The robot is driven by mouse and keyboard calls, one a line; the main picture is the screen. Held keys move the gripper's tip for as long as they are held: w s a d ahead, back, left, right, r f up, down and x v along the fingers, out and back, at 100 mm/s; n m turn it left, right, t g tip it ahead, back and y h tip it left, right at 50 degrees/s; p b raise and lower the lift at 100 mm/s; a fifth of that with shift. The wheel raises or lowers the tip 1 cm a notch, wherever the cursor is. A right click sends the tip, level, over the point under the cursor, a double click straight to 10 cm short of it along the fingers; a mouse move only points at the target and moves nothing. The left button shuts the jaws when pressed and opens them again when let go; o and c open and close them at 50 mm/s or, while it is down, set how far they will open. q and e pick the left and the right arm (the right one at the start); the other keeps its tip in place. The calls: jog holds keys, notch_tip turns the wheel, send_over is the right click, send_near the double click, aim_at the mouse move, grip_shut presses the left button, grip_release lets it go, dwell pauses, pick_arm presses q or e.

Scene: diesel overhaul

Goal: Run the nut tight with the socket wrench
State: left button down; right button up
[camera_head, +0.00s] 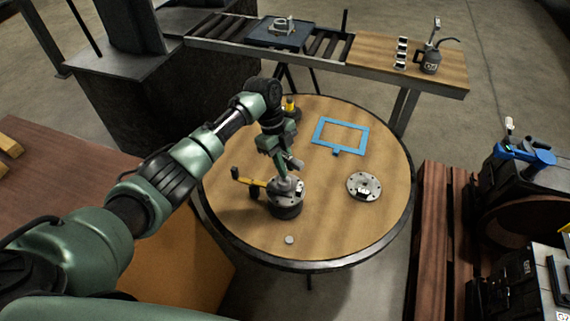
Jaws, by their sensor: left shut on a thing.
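My left gripper (284,172) is above a dark round housing (286,209) with a light metal top, on the round wooden table. The gripper points down and is shut on the grey upper part of what looks like the socket wrench (257,183). The wrench's yellow bar sticks out to the left, with a dark knob below it. Its lower end meets the housing top. The nut is hidden under the wrench and gripper, so I cannot tell how the socket sits on it. My right gripper is out of view.
A round flange plate (363,186) lies right of the housing, and a small grey disc (289,239) lies in front. A blue frame (340,120) lies behind. A yellow-and-black item (291,107) stands at the table's back. A roller conveyor (218,27) runs behind the table.

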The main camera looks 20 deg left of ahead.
aim_at(284, 154)
pick_arm(q)
jog(key=shift+w+r+p, duration=0.1)
jog(key=shift+r+p, duration=1.25)
jog(key=shift+r, duration=0.4)
notch_tip(284, 154, up, 6)
jog(key=p, duration=0.5)
jog(key=shift+r, duration=0.1)
jog(key=shift+s+p, duration=0.2)
jog(key=shift+p, duration=0.15)
jog(key=s+d+p, duration=0.1)
jog(key=s+d, duration=0.1)
jog(key=s, duration=0.4)
jog(key=shift+s, duration=0.2)
